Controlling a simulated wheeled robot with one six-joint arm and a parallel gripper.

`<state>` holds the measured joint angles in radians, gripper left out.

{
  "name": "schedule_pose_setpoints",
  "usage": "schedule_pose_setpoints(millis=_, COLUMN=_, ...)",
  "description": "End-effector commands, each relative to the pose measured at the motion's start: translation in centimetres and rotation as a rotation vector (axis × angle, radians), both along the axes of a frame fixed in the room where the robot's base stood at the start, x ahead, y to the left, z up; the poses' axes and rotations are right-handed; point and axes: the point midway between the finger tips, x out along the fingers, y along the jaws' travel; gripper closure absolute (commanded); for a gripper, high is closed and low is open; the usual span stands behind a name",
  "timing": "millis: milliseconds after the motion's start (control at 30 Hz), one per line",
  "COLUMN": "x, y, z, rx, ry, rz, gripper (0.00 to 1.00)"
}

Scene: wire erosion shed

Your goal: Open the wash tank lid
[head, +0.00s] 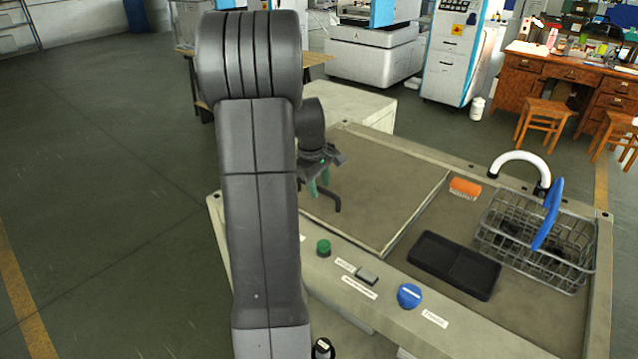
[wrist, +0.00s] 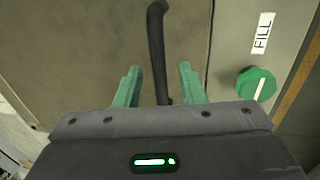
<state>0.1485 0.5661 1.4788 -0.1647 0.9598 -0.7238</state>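The wash tank lid (head: 385,195) is a flat grey-brown panel lying level on the left part of the tank top; it also fills the upper left of the wrist view (wrist: 70,50). Its black bar handle (wrist: 156,40) runs down between the green fingers of my gripper (wrist: 159,72) in the wrist view. The fingers are apart, with a gap on each side of the bar; I cannot tell how deep the bar sits between them. In the head view my gripper (head: 319,183) is over the lid's left part, beside the dark handle (head: 327,201), and my arm hides the lid's left edge.
The tank's front panel (head: 390,318) carries a green FILL knob (wrist: 256,84), a grey switch (head: 367,276) and a blue knob (head: 410,295). Right of the lid are a black tray (head: 454,265), an orange brush (head: 465,188), a wire basket (head: 545,265) and a white curved spout (head: 522,158).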

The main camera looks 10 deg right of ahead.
Motion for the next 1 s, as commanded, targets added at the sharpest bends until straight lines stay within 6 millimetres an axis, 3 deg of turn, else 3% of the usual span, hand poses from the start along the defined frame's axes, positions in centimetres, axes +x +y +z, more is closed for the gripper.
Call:
schedule_pose_setpoints(millis=167, x=0.0, y=0.0, z=0.0, rx=0.0, ry=0.0, rz=0.0, gripper=0.64)
schedule_pose_setpoints(millis=300, x=0.0, y=0.0, z=0.0, rx=0.0, ry=0.0, rz=0.0, gripper=0.91)
schedule_pose_setpoints(millis=367, x=0.0, y=0.0, z=0.0, rx=0.0, ry=0.0, rz=0.0, gripper=1.0)
schedule_pose_setpoints(millis=733, x=0.1, y=-0.1, z=1.1, rx=-0.001, ry=-0.001, rz=0.0, gripper=1.0)
schedule_pose_setpoints(millis=1000, x=0.5, y=-1.1, z=5.9, rx=-0.003, ry=-0.005, rz=-0.002, gripper=1.0)
